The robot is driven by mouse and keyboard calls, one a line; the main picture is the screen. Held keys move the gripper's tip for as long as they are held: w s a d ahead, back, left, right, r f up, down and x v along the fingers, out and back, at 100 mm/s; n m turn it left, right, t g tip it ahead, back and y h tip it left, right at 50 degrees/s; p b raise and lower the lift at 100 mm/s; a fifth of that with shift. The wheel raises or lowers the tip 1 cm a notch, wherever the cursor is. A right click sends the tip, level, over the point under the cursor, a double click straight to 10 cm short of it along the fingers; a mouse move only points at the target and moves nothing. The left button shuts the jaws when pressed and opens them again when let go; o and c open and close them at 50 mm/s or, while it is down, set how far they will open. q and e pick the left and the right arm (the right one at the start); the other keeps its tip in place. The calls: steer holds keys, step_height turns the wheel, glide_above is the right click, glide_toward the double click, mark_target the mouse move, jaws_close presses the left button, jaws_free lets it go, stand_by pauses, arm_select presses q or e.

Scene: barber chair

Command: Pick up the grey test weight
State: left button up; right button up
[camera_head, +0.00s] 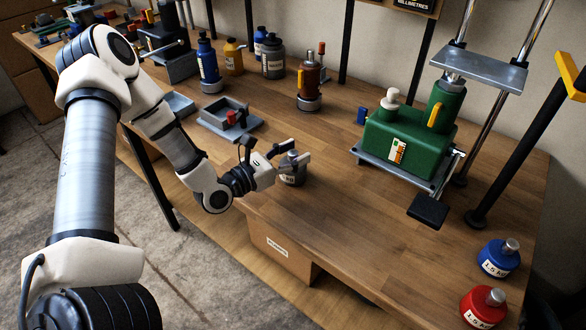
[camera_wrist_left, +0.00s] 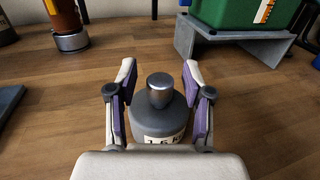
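The grey test weight (camera_head: 292,172) stands upright on the wooden bench near its front edge in the head view. In the left wrist view the grey weight (camera_wrist_left: 160,115) shows its metal knob and a white label, partly cut off by the gripper body. My left gripper (camera_head: 287,153) is at the weight, its arm coming in from the left. In the wrist view the fingers of my left gripper (camera_wrist_left: 160,95) are spread on both sides of the weight's neck, with gaps between pads and knob. My right gripper is not in view.
A blue weight (camera_head: 498,258) and a red weight (camera_head: 483,307) stand at the right. A green machine (camera_head: 405,140) stands behind on a grey stand. The bench between the grey weight and coloured weights is clear.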

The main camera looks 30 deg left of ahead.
arm_select(q)
jaws_close()
steer(key=shift+r, duration=0.1)
steer(key=shift+r, duration=0.1)
